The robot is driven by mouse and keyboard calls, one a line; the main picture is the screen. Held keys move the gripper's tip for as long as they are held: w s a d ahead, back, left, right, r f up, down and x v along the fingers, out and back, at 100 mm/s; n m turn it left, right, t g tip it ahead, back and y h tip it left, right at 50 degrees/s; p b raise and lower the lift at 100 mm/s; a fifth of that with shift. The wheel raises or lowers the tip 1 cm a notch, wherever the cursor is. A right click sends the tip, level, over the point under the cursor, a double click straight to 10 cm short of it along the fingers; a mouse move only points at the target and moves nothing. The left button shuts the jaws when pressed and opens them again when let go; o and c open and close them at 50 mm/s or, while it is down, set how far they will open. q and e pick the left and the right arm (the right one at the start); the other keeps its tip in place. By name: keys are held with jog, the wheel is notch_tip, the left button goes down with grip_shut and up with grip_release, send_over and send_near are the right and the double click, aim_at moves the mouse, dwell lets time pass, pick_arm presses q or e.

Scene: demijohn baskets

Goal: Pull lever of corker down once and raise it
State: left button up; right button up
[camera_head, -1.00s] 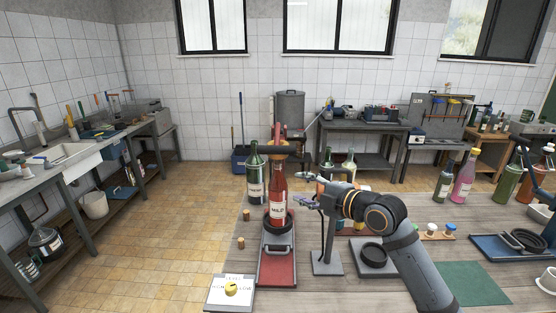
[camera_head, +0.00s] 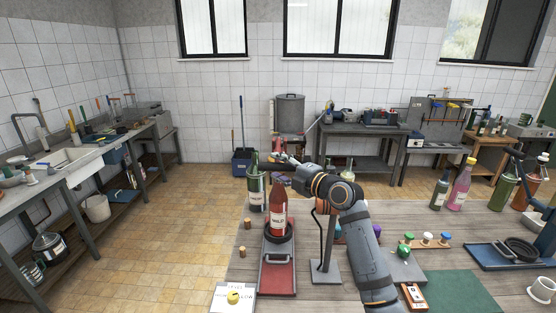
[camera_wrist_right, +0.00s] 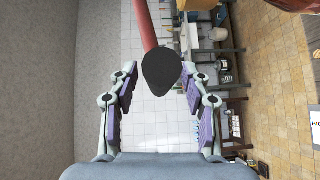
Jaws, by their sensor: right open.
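The corker's red base plate (camera_head: 278,280) stands on the table in the head view. A red bottle (camera_head: 278,212) with a white label stands upright on it. The corker's upper part is largely hidden behind my right gripper (camera_head: 278,162). In the right wrist view a red lever (camera_wrist_right: 146,25) ends in a black knob (camera_wrist_right: 161,70). My right gripper (camera_wrist_right: 160,85) is open, with one finger on each side of the knob. Gaps show between the knob and both fingers, and I cannot tell the depth. My left gripper is out of view.
A dark green bottle (camera_head: 256,190) stands just left of the red bottle. A white card (camera_head: 232,298) with a yellow round piece lies at the front left. Several bottles and a blue-based device (camera_head: 490,247) stand on the right.

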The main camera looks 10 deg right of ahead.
jog(key=shift+w+a, duration=0.15)
jog(key=shift+w, duration=0.15)
grip_shut()
dwell(0.3)
